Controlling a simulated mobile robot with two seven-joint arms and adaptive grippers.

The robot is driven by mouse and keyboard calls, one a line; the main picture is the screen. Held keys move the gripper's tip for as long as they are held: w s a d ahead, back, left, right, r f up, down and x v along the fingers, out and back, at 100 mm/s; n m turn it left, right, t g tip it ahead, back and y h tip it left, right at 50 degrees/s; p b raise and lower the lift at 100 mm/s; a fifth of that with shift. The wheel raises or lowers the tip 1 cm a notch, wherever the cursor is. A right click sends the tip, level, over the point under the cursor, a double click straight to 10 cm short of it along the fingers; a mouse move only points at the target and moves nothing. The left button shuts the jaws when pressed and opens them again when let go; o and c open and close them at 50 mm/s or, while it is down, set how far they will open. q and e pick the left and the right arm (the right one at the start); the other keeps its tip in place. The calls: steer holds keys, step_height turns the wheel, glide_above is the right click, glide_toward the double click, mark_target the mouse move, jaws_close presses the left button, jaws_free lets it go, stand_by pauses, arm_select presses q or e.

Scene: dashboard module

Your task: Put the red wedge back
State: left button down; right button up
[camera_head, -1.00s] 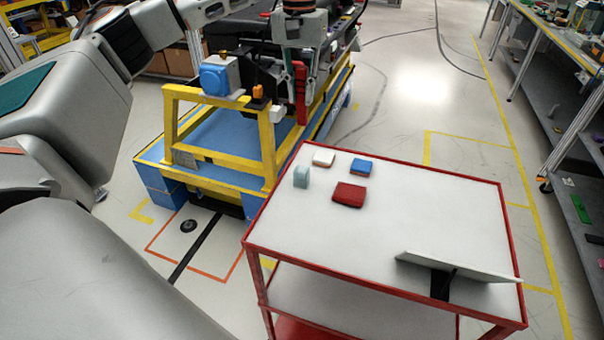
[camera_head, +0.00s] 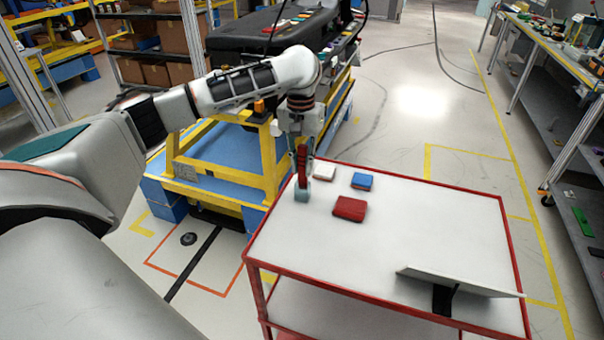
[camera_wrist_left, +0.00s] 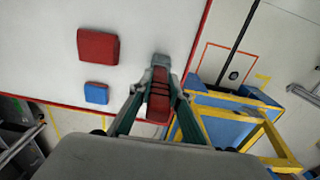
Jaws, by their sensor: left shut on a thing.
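My left gripper (camera_head: 303,148) is shut on the red wedge (camera_head: 303,168), which hangs upright, narrow and long, at the far left corner of the cart's white top. In the left wrist view the wedge (camera_wrist_left: 158,95) sits between the fingers of the gripper (camera_wrist_left: 158,92). A pale grey-blue block (camera_head: 301,194) is right at the wedge's lower end; I cannot tell whether they touch. It shows past the wedge's tip in the wrist view (camera_wrist_left: 161,60). My right gripper is not in view.
The red-rimmed cart (camera_head: 410,225) also carries a flat red block (camera_head: 350,208), a blue block (camera_head: 362,181), a white block (camera_head: 325,171) and a tilted panel (camera_head: 460,281). Its middle is clear. A yellow frame (camera_head: 225,165) with the dark dashboard (camera_head: 270,35) stands behind.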

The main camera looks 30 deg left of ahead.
mark_target(302, 177)
arm_select(q)
step_height(302, 177, down, 3)
steer(key=shift+f, duration=0.15)
steer(key=c, duration=1.9)
jaws_free()
step_height(302, 177, up, 12)
steer(key=shift+a+r, duration=0.1)
